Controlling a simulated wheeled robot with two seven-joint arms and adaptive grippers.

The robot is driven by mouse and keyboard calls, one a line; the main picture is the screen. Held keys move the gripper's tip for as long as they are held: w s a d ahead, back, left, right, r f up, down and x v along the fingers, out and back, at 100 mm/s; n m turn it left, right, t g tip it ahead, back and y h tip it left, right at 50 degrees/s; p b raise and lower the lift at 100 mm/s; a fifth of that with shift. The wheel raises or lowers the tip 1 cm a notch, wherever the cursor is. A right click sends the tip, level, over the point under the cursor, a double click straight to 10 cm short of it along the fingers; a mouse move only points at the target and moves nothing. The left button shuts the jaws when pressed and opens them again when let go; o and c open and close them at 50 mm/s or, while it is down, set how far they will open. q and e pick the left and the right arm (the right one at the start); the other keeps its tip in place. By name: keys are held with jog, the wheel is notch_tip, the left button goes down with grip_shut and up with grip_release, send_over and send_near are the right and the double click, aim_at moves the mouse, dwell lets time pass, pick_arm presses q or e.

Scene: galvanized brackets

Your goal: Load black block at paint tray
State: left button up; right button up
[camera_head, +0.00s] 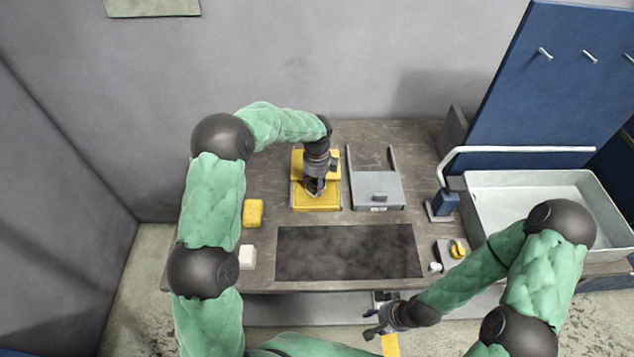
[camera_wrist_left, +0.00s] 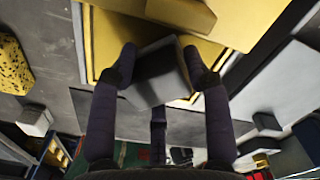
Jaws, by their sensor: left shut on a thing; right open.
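My left gripper (camera_head: 315,190) points down over the yellow tray (camera_head: 317,208), which I take for the paint tray, at the back middle of the bench. In the left wrist view, the left gripper (camera_wrist_left: 163,65) is shut on a dark block (camera_wrist_left: 160,80), one finger on each side. The yellow tray (camera_wrist_left: 106,38) lies behind the block there. I cannot tell whether the block touches it. In the head view the gripper mostly hides the block. My right gripper (camera_head: 370,324) is open and empty, in front of the bench's front edge.
A grey fixture (camera_head: 378,188) with two arms stands right of the tray. A dark mat (camera_head: 348,252) lies in front. A yellow sponge (camera_head: 253,212) and a white block (camera_head: 247,257) are at the left. A white basin (camera_head: 485,200) is at the right.

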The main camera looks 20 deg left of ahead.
pick_arm(q)
jog(key=shift+f, duration=0.45)
dwell(0.7)
jog(key=shift+s+f, duration=0.1)
jog(key=shift+f, duration=0.05)
dwell(1.2)
jog(key=shift+r+p, duration=2.5)
jog(key=shift+r, duration=1.15)
jog(key=shift+f, duration=0.15)
